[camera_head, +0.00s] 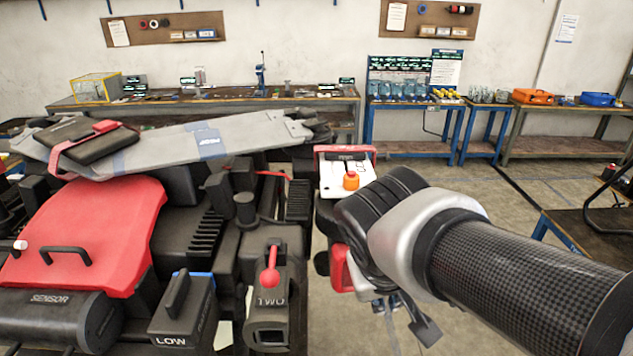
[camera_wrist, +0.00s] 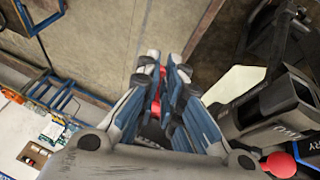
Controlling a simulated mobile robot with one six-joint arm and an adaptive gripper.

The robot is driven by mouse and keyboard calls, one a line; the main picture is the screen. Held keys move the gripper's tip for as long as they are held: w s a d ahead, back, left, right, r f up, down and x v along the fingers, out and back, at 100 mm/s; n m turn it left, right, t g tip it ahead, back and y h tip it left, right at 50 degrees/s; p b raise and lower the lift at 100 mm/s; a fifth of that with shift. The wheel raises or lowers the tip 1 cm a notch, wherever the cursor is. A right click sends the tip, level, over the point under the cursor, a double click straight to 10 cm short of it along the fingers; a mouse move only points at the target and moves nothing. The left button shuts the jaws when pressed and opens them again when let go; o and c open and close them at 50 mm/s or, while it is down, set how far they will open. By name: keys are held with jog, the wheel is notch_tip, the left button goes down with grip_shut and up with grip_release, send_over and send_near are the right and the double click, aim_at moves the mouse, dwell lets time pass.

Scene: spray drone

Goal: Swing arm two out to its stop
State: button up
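The spray drone's dark body fills the left of the head view. A black block marked TWO (camera_head: 270,318) at its front carries a red ball knob (camera_head: 270,279). This block and knob also show at the right of the wrist view. I cannot clearly make out arm two itself. My gripper (camera_head: 400,315) points down just right of the drone, largely hidden behind my wrist. In the wrist view its fingers (camera_wrist: 163,68) are close together, with red and dark parts showing between them. Whether they grip anything is unclear.
A long grey plate (camera_head: 208,140) with a strapped black pack lies across the drone, beside a red cover (camera_head: 85,235). A white panel with an orange button (camera_head: 351,182) is close behind my wrist. A workbench (camera_head: 215,103) lines the back wall; a table (camera_head: 590,235) stands right. Floor between is open.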

jog(key=shift+n+t+h, duration=0.4)
jog(key=shift+n, duration=0.3)
jog(key=w+a+r+p, duration=0.1)
jog(key=w+a+r, duration=0.1)
jog(key=w+a+r+p, duration=0.1)
jog(key=w+a+p, duration=0.1)
jog(key=w, duration=0.1)
jog(key=w+a+r+p, duration=0.1)
jog(key=w+a+r, duration=0.1)
jog(key=shift+w+a+r+p, duration=0.15)
jog(key=shift+w+r+p, duration=0.15)
jog(key=shift+r+p, duration=0.05)
grip_shut()
jog(key=shift+n+t, duration=0.5)
jog(key=shift+t, duration=0.1)
jog(key=w+a+p, duration=0.1)
jog(key=w+a, duration=0.1)
jog(key=w+a+r+p, duration=0.1)
jog(key=a, duration=0.2)
jog(key=w+a+p, duration=0.2)
jog(key=shift+w+a+r, duration=0.3)
jog(key=shift+w+a, duration=0.05)
jog(key=x, duration=1)
jog(key=shift+d, duration=0.25)
